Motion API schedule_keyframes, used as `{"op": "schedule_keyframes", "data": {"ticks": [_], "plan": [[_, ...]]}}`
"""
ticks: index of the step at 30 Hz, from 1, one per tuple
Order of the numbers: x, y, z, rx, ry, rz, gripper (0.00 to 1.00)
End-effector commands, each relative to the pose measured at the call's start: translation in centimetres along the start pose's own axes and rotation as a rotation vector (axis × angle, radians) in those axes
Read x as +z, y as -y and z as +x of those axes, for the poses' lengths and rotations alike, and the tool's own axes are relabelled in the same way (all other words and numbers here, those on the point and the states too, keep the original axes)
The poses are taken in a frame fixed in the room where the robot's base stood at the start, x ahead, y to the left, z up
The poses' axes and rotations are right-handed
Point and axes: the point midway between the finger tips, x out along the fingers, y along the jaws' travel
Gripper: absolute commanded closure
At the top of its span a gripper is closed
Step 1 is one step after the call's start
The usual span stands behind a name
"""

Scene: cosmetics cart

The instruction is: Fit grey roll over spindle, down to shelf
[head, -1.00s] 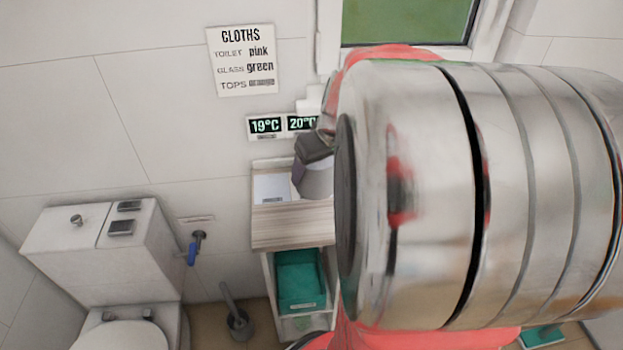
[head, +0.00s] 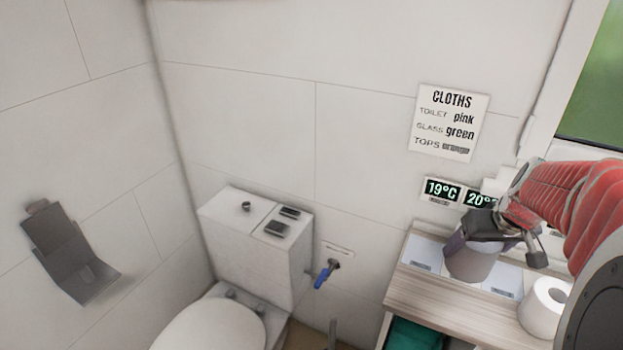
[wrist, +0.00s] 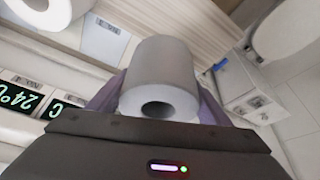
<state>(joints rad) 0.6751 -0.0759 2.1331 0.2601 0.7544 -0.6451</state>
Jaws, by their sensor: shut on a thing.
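The grey roll (head: 472,265) is held between the purple fingers of my gripper (head: 478,246), over the back part of the wooden cart top. In the wrist view the grey roll (wrist: 160,78) sits between both fingers, with its round hollow end towards the camera. My gripper (wrist: 158,98) is shut on it. In the head view the roll looks roughly upright. I cannot tell whether its lower end touches the shelf (head: 440,292). I cannot make out the spindle in either view.
A white roll (head: 541,308) stands at the right of the wooden top. Pale labelled cards (head: 421,254) lie at the back. Temperature displays (head: 442,190) and a cloths sign (head: 449,122) are on the wall behind. A toilet (head: 255,250) is left of the cart.

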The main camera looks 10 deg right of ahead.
Motion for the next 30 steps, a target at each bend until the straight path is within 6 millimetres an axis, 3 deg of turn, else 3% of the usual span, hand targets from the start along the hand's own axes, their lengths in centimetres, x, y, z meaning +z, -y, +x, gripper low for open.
{"op": "schedule_keyframes", "data": {"ticks": [17,30], "plan": [[-5.5,10.4,4.7,-0.025,0.015,-0.076,0.52],[-8.1,20.3,7.8,-0.048,0.008,-0.135,0.52]]}}
